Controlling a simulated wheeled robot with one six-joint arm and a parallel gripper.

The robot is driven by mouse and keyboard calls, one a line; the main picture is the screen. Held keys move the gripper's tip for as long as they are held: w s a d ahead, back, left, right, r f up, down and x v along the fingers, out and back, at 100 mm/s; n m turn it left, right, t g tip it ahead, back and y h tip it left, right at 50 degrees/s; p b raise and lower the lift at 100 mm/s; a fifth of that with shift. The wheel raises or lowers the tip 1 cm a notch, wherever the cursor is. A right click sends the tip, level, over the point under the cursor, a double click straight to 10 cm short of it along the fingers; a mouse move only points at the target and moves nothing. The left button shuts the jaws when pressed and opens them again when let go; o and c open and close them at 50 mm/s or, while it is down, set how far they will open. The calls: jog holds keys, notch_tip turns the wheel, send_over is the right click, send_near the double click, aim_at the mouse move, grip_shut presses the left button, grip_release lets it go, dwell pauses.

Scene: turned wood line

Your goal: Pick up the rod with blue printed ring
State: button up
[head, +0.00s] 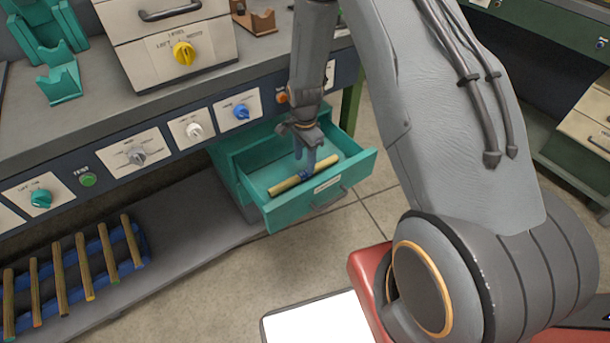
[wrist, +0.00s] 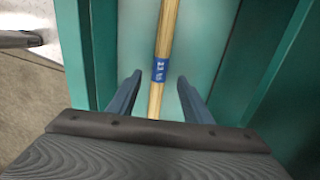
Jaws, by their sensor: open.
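The wooden rod (head: 290,181) lies in an open teal drawer (head: 275,210) below the bench. In the wrist view the rod (wrist: 167,30) carries a blue printed ring (wrist: 160,71) with pale marks on it. My gripper (head: 308,165) reaches down into the drawer over the rod. In the wrist view my gripper (wrist: 155,92) is open, with one blue-grey finger on each side of the rod near the ring. Gaps show between the fingers and the rod. The rod's near end is hidden behind the gripper body.
The drawer walls stand close around my gripper; its front has a handle (head: 329,197). A blue rack (head: 92,250) with several wooden rods sits on the lower shelf at left. The bench front (head: 160,150) with knobs is close to my arm. Open floor (head: 240,265) lies in front.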

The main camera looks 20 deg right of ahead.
aim_at(305, 172)
jog(key=shift+f, duration=2.95)
grip_shut()
jog(key=shift+r, duration=0.15)
